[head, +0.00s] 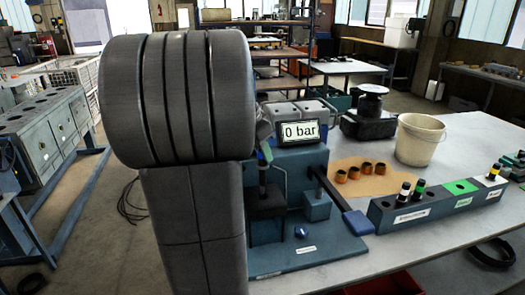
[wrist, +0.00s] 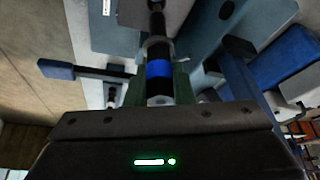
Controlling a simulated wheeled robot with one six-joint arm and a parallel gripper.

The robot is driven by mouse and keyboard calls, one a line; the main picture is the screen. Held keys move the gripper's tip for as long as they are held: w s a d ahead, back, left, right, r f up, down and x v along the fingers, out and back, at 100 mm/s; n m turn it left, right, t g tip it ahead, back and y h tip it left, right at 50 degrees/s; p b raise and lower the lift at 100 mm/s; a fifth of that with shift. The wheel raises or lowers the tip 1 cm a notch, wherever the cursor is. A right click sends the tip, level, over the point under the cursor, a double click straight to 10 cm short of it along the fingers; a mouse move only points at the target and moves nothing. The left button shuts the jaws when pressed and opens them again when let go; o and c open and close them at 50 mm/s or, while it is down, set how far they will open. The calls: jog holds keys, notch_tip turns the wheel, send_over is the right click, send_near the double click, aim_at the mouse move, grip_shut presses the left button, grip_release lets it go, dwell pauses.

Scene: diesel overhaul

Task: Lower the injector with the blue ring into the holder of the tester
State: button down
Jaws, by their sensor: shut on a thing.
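The injector with the blue ring (wrist: 159,68) is between the fingers of my gripper (wrist: 158,88) in the wrist view; my gripper is shut on it. In the head view the injector (head: 263,158) shows as a thin upright piece at the left of the tester, partly hidden by my arm. The tester (head: 310,165) is a blue-grey machine with a "0 bar" display (head: 300,132), a base plate and a lever with a blue end (head: 357,222). A dark block (head: 268,206) stands below the injector. I cannot tell whether the injector's tip is inside the holder.
A rack (head: 425,210) with several ringed injectors and a green section stands right of the tester. Several copper-coloured sleeves (head: 367,170) lie on a brown mat, beside a white bucket (head: 419,140). A black device (head: 370,115) stands behind.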

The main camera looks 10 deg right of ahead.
aim_at(263, 163)
dwell(0.3)
jog(key=shift+f+b, duration=1.35)
jog(key=shift+f, duration=0.5)
jog(key=shift+f+b, duration=1.35)
jog(key=shift+f, duration=0.4)
jog(key=shift+f+b, duration=1.1)
jog(key=shift+f, duration=0.15)
jog(key=c, duration=1.2)
grip_release()
jog(key=shift+o, duration=0.6)
